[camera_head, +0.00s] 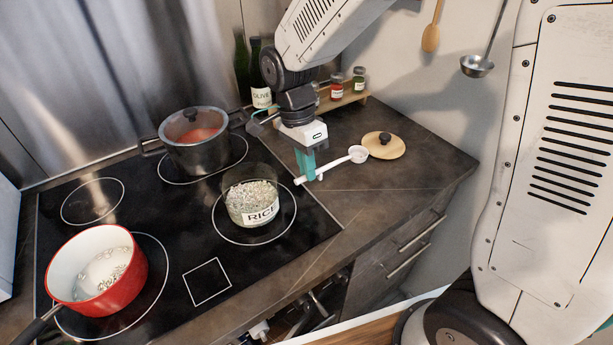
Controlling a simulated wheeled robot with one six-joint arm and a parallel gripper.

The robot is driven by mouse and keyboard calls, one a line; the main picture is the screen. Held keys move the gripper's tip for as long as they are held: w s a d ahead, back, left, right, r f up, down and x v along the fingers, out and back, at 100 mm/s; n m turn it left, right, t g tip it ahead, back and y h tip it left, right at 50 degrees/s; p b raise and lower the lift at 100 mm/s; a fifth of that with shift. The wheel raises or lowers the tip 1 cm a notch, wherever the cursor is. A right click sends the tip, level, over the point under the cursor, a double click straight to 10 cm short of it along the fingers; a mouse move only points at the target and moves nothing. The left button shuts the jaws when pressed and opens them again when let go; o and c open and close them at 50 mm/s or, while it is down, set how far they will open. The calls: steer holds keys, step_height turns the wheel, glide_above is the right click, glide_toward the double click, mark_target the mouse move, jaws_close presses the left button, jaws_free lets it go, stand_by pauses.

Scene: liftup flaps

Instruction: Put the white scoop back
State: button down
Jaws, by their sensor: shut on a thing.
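The white scoop (343,166) has a long handle and a small round bowl that points to the right. My gripper (310,178) has teal fingers and is shut on the scoop's handle near its left end. It holds the scoop above the counter, just right of the stove. A clear rice jar (253,206), labelled RICE and filled with grains, stands open on the stove to the left of my gripper. A round wooden lid (384,146) with a dark knob lies on the counter just beyond the scoop's bowl.
A red pot (97,270) with some white grains inside sits at the front left of the stove. A lidded steel pot (195,138) stands at the back. Bottles (261,88) and a small spice rack (343,97) line the wall. A ladle (478,66) and wooden spoon (431,38) hang there.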

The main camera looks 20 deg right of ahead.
steer(key=shift+w+x, duration=0.2)
steer(key=shift+x, duration=0.65)
steer(key=shift+w+x, duration=0.15)
steer(key=shift+x, duration=0.7)
steer(key=shift+a+f, duration=0.15)
steer(key=shift+f, duration=0.1)
steer(key=c, duration=1.5)
jaws_free()
steer(key=v, duration=1.2)
steer(key=s+d+r+n+t, duration=0.2)
steer(key=s+d+r+n, duration=0.55)
steer(key=s, duration=0.25)
steer(key=s+d+n+t, duration=0.1)
steer(key=s+d+n, duration=0.1)
steer(key=s, duration=0.4)
steer(key=s+d+f+n+y, duration=0.1)
steer(key=s+d+n, duration=0.2)
steer(key=s+n, duration=0.2)
steer(key=shift+s+d+f+t, duration=0.3)
steer(key=shift+s+t, duration=0.1)
steer(key=shift+s, duration=0.2)
